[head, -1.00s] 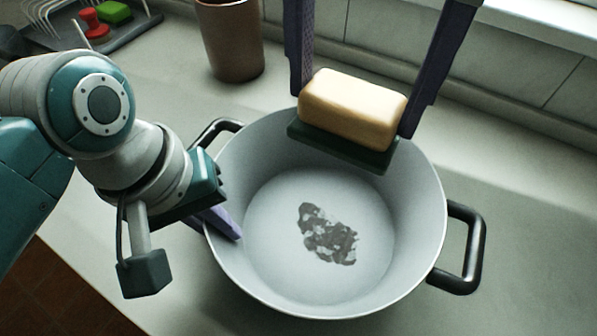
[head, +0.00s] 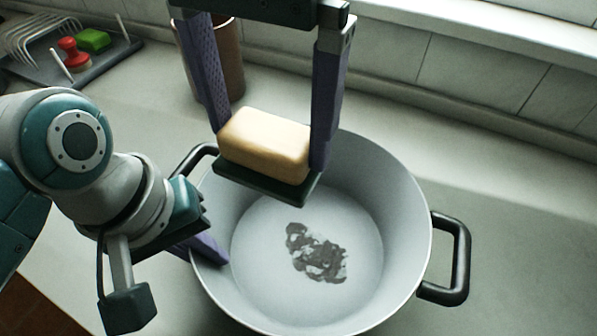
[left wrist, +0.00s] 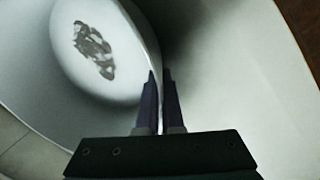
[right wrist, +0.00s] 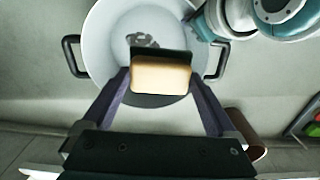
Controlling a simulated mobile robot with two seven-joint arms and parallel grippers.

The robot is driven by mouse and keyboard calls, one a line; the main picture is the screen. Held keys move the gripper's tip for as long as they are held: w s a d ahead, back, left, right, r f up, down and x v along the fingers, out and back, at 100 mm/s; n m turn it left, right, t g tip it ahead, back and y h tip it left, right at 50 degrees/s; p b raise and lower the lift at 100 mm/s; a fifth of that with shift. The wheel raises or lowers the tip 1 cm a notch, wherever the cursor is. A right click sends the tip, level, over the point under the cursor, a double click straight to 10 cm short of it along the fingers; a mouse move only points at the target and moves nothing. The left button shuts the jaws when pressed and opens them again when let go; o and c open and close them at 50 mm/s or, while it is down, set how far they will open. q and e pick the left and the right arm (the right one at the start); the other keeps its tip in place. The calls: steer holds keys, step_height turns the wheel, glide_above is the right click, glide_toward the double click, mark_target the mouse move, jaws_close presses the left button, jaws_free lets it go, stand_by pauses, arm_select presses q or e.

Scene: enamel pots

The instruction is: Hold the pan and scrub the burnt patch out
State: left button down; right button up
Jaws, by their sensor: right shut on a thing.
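The pan (head: 395,215) is a pale grey enamel pot with two black handles, standing on the counter. A dark, ragged burnt patch (head: 318,255) lies on its floor; it also shows in the left wrist view (left wrist: 93,50). My left gripper (head: 215,250) is shut on the pan's wall at the left, one finger inside and one outside, as the left wrist view (left wrist: 158,80) shows. My right gripper (head: 268,150) is shut on the ends of a cream sponge (head: 265,143) with a dark green underside. It holds the sponge above the pan's back left part, clear of the floor.
A brown cup (head: 230,65) stands behind the pan. A dark rack (head: 100,65) with a red-handled thing (head: 72,52) and a green block (head: 95,40) is at the back left. The tiled wall (head: 480,80) bounds the back. The counter (head: 520,240) right of the pan is clear.

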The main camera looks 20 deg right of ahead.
step_height(320, 180, down, 16)
steer(key=shift+r, duration=0.25)
stand_by(0.6)
steer(key=shift+f, duration=1.5)
